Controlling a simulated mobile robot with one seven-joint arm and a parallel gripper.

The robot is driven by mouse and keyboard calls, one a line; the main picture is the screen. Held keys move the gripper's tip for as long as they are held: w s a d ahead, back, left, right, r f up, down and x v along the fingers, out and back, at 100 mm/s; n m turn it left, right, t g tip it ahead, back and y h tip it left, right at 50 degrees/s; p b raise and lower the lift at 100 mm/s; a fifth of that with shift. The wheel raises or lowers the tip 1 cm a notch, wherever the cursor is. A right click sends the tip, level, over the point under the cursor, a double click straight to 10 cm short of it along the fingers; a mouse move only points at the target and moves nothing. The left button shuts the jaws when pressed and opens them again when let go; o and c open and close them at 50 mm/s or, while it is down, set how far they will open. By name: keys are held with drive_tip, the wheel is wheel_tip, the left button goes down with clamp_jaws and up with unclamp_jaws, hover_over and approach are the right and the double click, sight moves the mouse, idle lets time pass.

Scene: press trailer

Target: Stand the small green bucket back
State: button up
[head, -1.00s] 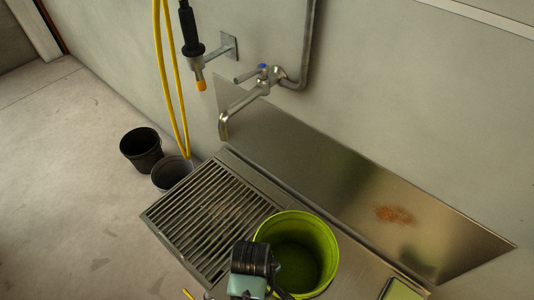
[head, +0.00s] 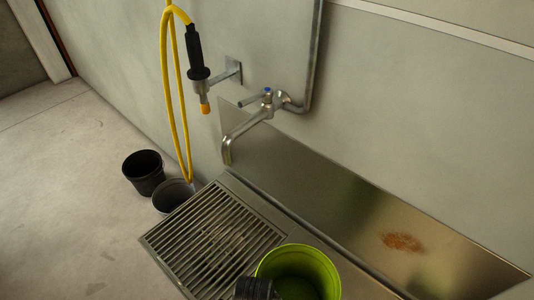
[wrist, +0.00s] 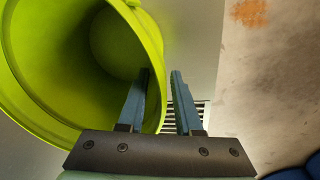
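The green bucket (head: 318,262) is at the bottom of the head view, by the right corner of the drain grate. Its mouth faces up toward the camera and its lower part is cut off by the frame. It fills the left of the wrist view (wrist: 55,115), where I look into its empty-looking inside. My gripper (wrist: 160,75) has its two fingers apart, the left one over the bucket's inside and the right one outside. The bucket's wall runs between them, with a gap visible beside the right finger. In the head view only a dark part of my wrist shows at the bucket's left.
The slatted drain grate (head: 215,240) lies left of the bucket on the steel counter. A tap (head: 250,122) juts from the wall behind. A yellow hose (head: 165,90) with a black spray handle (head: 195,50) hangs left. Two dark buckets (head: 143,172) (head: 172,195) stand on the floor.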

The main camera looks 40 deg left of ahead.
wheel_tip(320, 180, up, 12)
drive_tip(key=s+p, duration=0.1)
drive_tip(key=p, duration=0.4)
drive_tip(key=shift+s+a, duration=0.15)
drive_tip(key=shift+s, duration=0.05)
drive_tip(key=shift+r, duration=0.1)
